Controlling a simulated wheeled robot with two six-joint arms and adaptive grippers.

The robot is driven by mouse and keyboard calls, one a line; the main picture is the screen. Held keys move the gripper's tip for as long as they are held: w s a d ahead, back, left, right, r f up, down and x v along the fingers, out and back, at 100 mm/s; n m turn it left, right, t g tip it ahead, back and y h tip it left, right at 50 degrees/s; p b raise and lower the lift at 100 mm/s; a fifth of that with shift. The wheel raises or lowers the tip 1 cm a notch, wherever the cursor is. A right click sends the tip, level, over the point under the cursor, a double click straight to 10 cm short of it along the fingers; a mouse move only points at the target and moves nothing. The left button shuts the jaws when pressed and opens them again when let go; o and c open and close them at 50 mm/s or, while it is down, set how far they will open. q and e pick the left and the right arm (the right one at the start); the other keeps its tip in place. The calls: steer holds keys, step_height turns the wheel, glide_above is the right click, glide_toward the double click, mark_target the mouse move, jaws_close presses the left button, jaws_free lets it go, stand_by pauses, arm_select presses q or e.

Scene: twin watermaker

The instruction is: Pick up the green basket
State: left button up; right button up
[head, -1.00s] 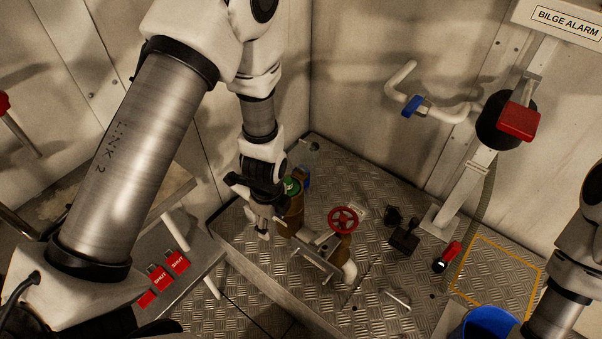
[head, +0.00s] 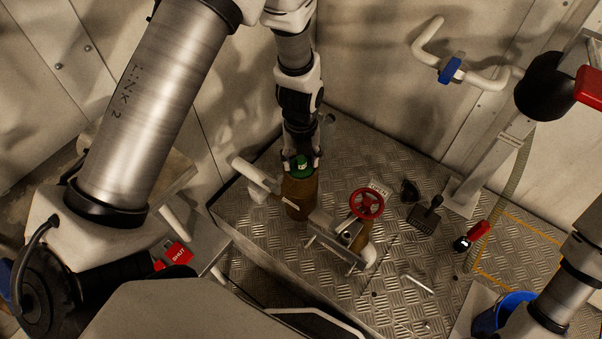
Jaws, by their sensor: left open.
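The green basket (head: 301,167) shows as a small green top at the mouth of the brown cylindrical housing (head: 298,197). Its lower part is hidden inside the housing. My left gripper (head: 301,163) points down over the housing mouth, with its open fingers on either side of the green top. I cannot tell whether the fingers touch it. Part of my right arm shows at the lower right, but its gripper is out of view.
A red handwheel valve (head: 367,204) stands close to the right of the housing. Small dark items (head: 425,214) and a red torch-like object (head: 471,236) lie on the tread-plate floor (head: 350,160). A blue bucket (head: 503,313) is at lower right.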

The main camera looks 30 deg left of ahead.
arm_select(q)
jaws_close()
steer(key=shift+r, duration=0.1)
step_height(320, 180, up, 10)
steer(key=shift+f+p, duration=0.1)
steer(key=shift+p, duration=0.9)
